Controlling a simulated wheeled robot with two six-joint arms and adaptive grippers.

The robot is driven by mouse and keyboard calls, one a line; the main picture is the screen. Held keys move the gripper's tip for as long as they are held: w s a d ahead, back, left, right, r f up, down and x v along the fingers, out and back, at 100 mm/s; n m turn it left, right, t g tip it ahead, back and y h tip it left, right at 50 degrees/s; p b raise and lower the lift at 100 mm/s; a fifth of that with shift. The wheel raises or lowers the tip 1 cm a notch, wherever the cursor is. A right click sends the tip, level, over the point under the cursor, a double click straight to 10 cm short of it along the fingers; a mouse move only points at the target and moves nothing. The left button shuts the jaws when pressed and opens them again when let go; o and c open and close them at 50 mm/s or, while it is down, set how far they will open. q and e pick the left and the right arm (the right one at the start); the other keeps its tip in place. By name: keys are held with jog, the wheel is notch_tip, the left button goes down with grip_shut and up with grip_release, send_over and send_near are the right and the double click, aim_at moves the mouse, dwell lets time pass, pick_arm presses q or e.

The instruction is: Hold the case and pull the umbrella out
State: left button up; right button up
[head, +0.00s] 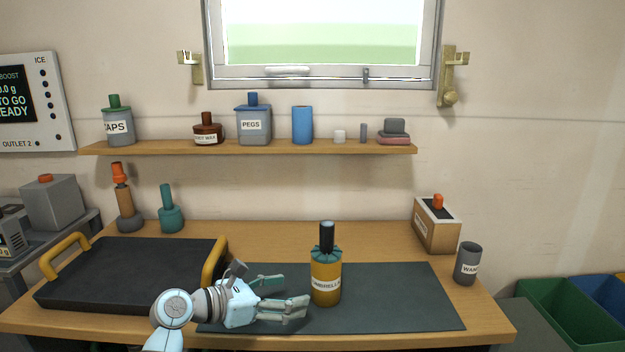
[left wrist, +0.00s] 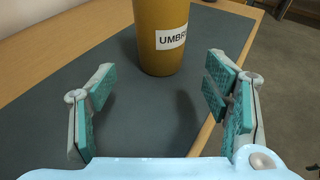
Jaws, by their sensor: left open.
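The umbrella case (head: 326,284) is a mustard-yellow cylinder with a white label. It stands upright on the dark mat, and its lower part shows in the left wrist view (left wrist: 160,35). The umbrella's black handle (head: 327,236) sticks up from its top, above a teal ruffled part (head: 326,253). My left gripper (head: 297,290) is open, just left of the case and low over the mat. In the left wrist view its teal-padded fingers (left wrist: 160,100) are spread apart, with the case ahead of them and not between them. My right gripper is not in view.
The dark mat (head: 420,290) is clear right of the case. A black tray (head: 130,270) with yellow handles lies left. A grey cup (head: 467,264) and a box with an orange knob (head: 436,228) stand at the right. A shelf (head: 260,148) with jars hangs behind.

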aim_at(312, 292)
pick_arm(q)
jog(key=shift+w+d+f+b, duration=0.15)
jog(key=shift+d+f+b, duration=0.15)
jog(key=shift+f+b, duration=0.05)
jog(key=b+x, duration=0.5)
jog(key=x, duration=0.1)
jog(key=shift+d+f, duration=0.15)
jog(key=shift+f, duration=0.1)
jog(key=shift+b+x, duration=0.65)
jog(key=shift+x, duration=0.45)
jog(key=shift+w+d+r, duration=0.2)
jog(key=shift+d, duration=0.1)
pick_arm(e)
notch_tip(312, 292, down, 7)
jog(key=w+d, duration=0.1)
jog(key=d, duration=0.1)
pick_arm(q)
jog(key=c, duration=0.8)
jog(key=o, duration=1.1)
jog(key=shift+c, duration=0.2)
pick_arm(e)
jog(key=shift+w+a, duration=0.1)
